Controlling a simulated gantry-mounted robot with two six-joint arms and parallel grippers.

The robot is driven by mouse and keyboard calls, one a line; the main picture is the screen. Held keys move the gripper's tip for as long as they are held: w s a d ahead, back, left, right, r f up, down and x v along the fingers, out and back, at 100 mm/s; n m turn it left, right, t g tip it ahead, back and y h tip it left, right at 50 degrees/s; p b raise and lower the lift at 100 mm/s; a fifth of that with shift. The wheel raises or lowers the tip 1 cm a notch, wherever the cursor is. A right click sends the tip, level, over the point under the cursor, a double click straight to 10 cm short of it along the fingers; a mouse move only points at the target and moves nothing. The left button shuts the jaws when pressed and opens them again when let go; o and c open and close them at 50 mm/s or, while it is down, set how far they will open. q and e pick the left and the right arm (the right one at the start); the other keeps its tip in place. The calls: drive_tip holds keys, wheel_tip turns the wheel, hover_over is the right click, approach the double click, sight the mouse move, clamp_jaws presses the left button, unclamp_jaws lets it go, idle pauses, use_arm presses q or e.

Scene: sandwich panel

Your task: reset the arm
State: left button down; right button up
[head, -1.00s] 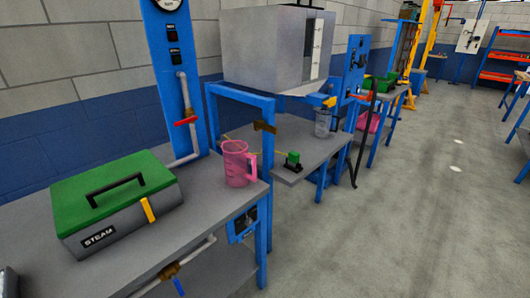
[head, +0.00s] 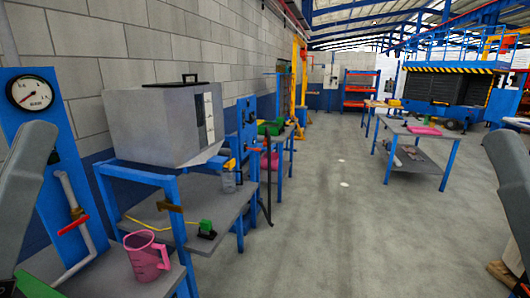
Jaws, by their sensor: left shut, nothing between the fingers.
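My left arm's grey link stands at the left edge of the head view. My left gripper (head: 28,284) is only partly seen as a dark shape at the bottom left corner. It looks shut and empty, left of the pink jug (head: 146,258) and apart from it. Another grey link of mine rises at the right edge.
A pressure gauge (head: 31,92) on a blue panel and a pipe with a red valve handle (head: 73,225) are close on the left. A grey box oven (head: 165,122) stands behind the jug. A workbench (head: 415,128) is at right. The floor aisle (head: 330,220) between is clear.

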use_arm(q)
wheel_tip(320, 180, up, 38)
drive_tip(key=a+m+y+p, duration=0.1)
drive_tip(key=y+p, duration=0.2)
drive_tip(key=p, duration=3.4)
drive_tip(key=shift+s+a+f+m+g+y+p, duration=0.15)
drive_tip(key=shift+s+a+m+g+y+p, duration=0.15)
drive_tip(key=shift+a+m+g, duration=0.1)
